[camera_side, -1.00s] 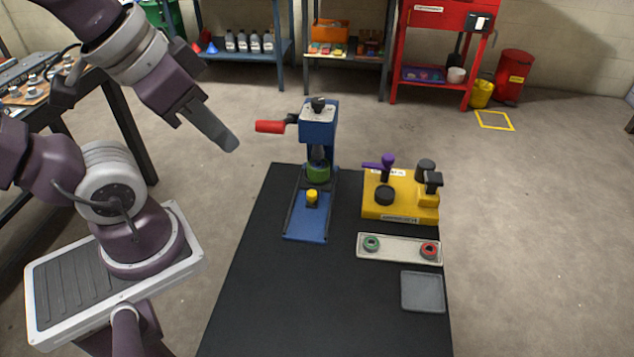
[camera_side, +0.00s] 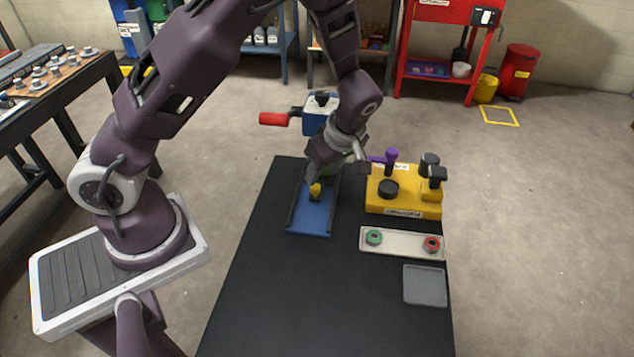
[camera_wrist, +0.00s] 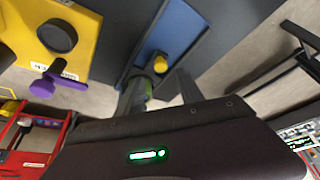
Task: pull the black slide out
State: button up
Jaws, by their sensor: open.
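The blue press (camera_side: 321,121) with a red handle (camera_side: 273,118) stands at the back of the black table. Its blue bed (camera_side: 311,220) with dark side rails runs toward the front; it also shows in the wrist view (camera_wrist: 178,24). A yellow knob (camera_side: 316,189) sits on this bed, also in the wrist view (camera_wrist: 160,63). It seems to top the dark slide, which my gripper mostly hides. My gripper (camera_wrist: 158,84) is open, pointing down at the bed, its fingers on either side of the knob's line; contact cannot be told. A green part (camera_wrist: 149,88) shows between the fingers.
The yellow fixture (camera_side: 403,193) with a purple lever (camera_side: 391,157) stands close to the right of my gripper. A pale tray (camera_side: 403,243) with a green and a red ring and a grey plate (camera_side: 425,286) lie in front. The table's left front is clear.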

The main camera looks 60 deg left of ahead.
aim_at(316, 186)
jog(key=x, duration=0.6)
grip_shut()
dwell(1.2)
